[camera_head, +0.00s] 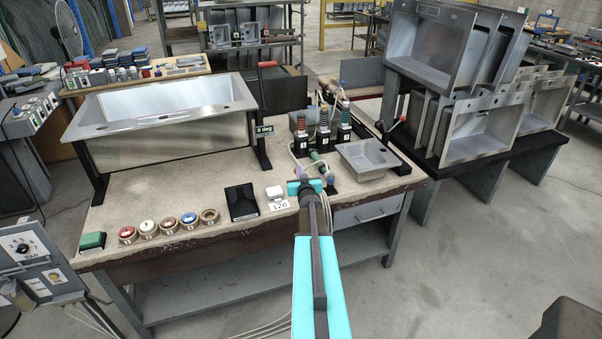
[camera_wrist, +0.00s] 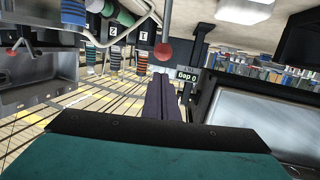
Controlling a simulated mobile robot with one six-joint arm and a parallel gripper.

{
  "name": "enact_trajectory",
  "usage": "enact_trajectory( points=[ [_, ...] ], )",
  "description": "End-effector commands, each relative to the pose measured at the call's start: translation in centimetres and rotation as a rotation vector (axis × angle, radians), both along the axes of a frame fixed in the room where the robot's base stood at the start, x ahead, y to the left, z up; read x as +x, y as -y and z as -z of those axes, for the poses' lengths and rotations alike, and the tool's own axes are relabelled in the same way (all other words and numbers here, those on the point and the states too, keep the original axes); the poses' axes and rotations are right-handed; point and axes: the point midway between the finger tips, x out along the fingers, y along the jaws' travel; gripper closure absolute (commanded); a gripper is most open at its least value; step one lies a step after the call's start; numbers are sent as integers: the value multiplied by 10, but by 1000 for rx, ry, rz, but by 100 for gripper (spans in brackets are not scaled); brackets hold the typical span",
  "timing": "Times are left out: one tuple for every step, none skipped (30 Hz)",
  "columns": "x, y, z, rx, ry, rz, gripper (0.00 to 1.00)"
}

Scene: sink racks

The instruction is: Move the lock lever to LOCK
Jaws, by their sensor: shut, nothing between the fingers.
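A lever with a red grip (camera_head: 268,64) stands upright at the right end of the large tilted sink, above a small display (camera_head: 264,131) that reads 6 deg. In the wrist view a red knob (camera_wrist: 163,52) on a dark bar lies beyond my fingertips, with the display (camera_wrist: 187,76) upside down beside it. I cannot read a LOCK mark on either. My gripper (camera_head: 309,186) is over the front right of the bench, well short of the red-gripped lever. Its dark fingers (camera_wrist: 162,82) are together and empty in the wrist view.
The large sink (camera_head: 165,100) fills the back left of the bench. Several round buttons (camera_head: 168,225) and a black box (camera_head: 241,202) line the front edge. Racked sinks stand right.

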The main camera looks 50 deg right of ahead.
Motion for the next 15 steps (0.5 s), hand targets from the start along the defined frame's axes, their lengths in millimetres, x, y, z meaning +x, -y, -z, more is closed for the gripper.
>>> enact_trajectory(
  points=[
    [-3,-7,-7,0,0,-2,100],
    [-4,-9,-9,0,0,-2,100],
    [-6,-12,-10,-1,0,-3,100],
    [-8,-13,-10,-1,0,-2,100],
    [-10,-15,-12,-2,0,-3,100],
    [-12,-17,-14,-2,0,-3,100],
    [-13,-18,-16,-2,0,-3,100],
    [-15,-20,-17,-2,1,-3,100],
    [-17,-22,-19,-2,1,-3,100],
    [-18,-24,-21,-2,0,-3,100],
    [-20,-25,-23,-2,0,-3,100],
    [-22,-27,-25,-2,0,-3,100],
    [-23,-29,-27,-2,1,-3,100],
    [-25,-31,-29,-2,1,-3,100],
    [-27,-33,-31,-2,0,-3,100]
  ],
)
